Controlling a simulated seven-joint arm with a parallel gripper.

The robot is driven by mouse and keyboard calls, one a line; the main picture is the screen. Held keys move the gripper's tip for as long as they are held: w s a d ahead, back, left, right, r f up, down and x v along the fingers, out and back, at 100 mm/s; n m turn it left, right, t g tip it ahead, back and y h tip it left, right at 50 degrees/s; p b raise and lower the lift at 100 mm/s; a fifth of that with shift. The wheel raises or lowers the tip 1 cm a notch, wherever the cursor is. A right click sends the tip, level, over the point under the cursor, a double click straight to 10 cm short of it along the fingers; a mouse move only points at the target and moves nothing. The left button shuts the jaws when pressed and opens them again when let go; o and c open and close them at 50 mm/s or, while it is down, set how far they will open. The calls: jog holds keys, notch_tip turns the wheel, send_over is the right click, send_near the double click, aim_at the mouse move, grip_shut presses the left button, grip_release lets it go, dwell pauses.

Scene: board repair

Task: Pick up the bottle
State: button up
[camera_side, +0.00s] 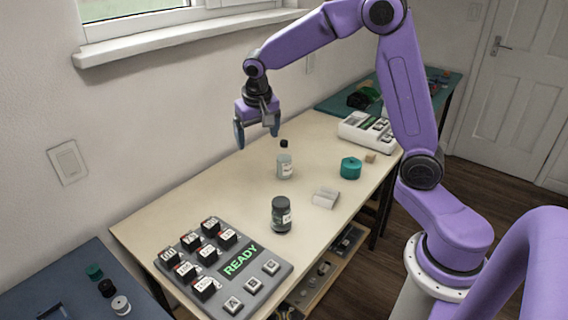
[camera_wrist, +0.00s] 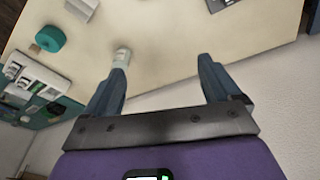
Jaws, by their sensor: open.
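A clear bottle with a black cap and pale label (camera_side: 285,162) stands upright on the cream table in the side view. In the wrist view the bottle (camera_wrist: 122,57) shows just beyond the tip of the left finger. A dark jar-like bottle with a label (camera_side: 281,214) stands nearer the side camera. My gripper (camera_side: 257,134) is open and empty, above the table, to the left of the clear bottle and higher than its cap. Its two fingers are spread wide in the wrist view (camera_wrist: 163,80), with bare table between them.
A grey panel reading READY (camera_side: 262,290) with several black blocks lies at the table's near end. A teal round container (camera_side: 350,167), a small white block (camera_side: 325,197) and a white device (camera_side: 367,132) stand to the right. The wall is behind my gripper.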

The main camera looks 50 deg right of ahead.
jog(key=w+d+f+m+h, duration=0.1)
jog(key=w+d+f+m, duration=0.1)
jog(key=w+d+m, duration=0.6)
jog(key=h, duration=0.1)
send_near(284, 141)
jog(key=shift+m, duration=0.4)
jog(key=x, duration=1.2)
jog(key=shift+f, duration=0.1)
jog(key=c, duration=1.6)
jog(key=shift+c, duration=0.2)
